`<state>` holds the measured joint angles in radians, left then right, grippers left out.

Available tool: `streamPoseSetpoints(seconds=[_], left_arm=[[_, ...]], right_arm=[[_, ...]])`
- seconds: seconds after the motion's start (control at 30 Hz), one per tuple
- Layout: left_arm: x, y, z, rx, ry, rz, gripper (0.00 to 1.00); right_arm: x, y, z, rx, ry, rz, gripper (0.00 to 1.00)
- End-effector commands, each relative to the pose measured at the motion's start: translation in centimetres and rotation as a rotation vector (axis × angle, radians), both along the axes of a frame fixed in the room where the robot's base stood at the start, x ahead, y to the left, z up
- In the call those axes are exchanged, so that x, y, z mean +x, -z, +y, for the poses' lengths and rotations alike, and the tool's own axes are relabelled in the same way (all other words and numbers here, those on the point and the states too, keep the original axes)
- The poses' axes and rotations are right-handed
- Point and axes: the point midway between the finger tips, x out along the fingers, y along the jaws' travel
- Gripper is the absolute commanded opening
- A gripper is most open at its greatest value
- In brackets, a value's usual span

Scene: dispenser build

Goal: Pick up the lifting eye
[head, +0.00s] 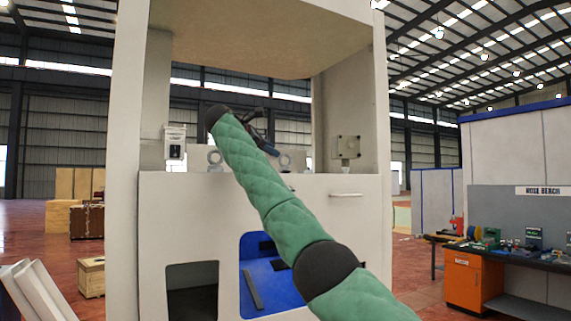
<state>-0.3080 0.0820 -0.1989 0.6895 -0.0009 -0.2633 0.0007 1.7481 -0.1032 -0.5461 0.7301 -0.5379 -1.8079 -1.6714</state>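My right gripper (266,141) is dark and small, at the end of the green-sleeved arm, above and between the two rings. Its fingers are too small and dark to tell whether they are open or shut. My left gripper is not in view.
A grey switch box (174,142) and a beige box with knobs (347,147) flank the ledge. Cabinet posts and a beige overhead panel (265,40) frame the opening. A blue-lined recess (265,280) lies below. A workbench (480,262) stands at right, crates (91,277) at left.

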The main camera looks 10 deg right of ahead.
Motion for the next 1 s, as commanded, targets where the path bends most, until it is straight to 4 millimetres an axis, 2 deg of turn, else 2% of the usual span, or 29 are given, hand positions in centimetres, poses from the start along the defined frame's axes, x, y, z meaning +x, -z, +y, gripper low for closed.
streamPoseSetpoints(seconds=[0.17,0.33,0.6,0.9,0.93,1.0], left_arm=[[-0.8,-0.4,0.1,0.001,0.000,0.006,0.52],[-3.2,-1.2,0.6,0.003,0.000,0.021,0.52],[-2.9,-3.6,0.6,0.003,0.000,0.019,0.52],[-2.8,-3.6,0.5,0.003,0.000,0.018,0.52],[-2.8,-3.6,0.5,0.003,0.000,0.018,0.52],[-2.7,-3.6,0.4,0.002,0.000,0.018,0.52]], right_arm=[[0.4,-0.1,-0.6,0.000,0.001,0.001,0.36],[1.1,-0.2,-1.6,0.001,0.002,0.001,0.36],[2.7,0.6,-3.9,0.001,0.002,0.001,0.36],[3.0,1.1,-4.3,0.000,0.000,0.000,0.36],[3.0,1.1,-4.3,0.000,0.000,0.000,0.34],[3.0,1.1,-4.3,0.000,0.000,0.000,0.20]])
